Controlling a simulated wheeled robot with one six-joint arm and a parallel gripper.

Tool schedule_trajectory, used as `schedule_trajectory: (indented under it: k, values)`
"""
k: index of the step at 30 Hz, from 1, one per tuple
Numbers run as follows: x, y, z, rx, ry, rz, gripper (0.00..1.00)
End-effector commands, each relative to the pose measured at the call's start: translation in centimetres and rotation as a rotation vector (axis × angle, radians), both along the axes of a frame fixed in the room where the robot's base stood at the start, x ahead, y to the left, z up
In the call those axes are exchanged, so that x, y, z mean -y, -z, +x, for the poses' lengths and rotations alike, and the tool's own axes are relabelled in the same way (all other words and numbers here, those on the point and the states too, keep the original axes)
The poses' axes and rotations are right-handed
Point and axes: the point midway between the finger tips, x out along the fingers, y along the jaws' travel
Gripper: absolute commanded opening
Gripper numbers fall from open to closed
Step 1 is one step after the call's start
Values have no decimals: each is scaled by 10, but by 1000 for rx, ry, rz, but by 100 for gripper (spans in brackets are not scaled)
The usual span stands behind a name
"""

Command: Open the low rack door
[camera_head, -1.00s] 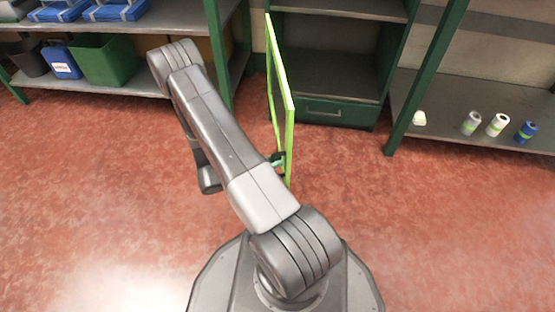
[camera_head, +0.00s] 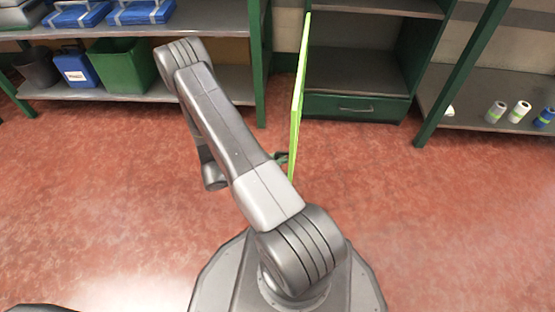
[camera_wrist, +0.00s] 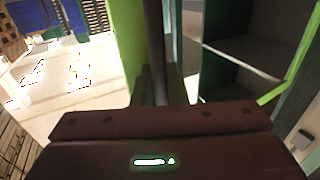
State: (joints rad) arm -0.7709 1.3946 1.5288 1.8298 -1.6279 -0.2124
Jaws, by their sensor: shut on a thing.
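The low rack door (camera_head: 299,95) is a bright green-edged panel in the head view. It stands swung out from the dark green rack (camera_head: 357,72) and shows almost edge-on. The rack's shelves lie uncovered to its right. My gripper (camera_head: 281,158) is at the near, free end of the door, partly hidden behind my arm. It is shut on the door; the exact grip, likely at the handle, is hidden. In the wrist view the green door edge (camera_wrist: 127,45) rises just beyond my gripper, with the rack shelves to the right.
A shelf unit (camera_head: 190,84) on the left holds a green bin (camera_head: 122,66), a blue container (camera_head: 77,70) and blue cases. A shelf (camera_head: 480,122) on the right holds white and blue rolls. The red floor before the racks is clear.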

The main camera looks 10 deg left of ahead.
Motion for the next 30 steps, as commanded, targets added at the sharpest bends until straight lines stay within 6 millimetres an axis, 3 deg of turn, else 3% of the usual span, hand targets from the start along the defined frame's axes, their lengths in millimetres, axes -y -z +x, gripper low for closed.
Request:
schedule_trajectory:
  k: [16, 17, 19, 30]
  values:
    - [1, 2, -2, -8, 4, -2, 0]
    - [1, 2, -2, -8, 4, -2, 16]
    - [1, 2, -2, -7, 4, -2, 30]
    - [-4, 0, -2, -2, 1, 0, 30]
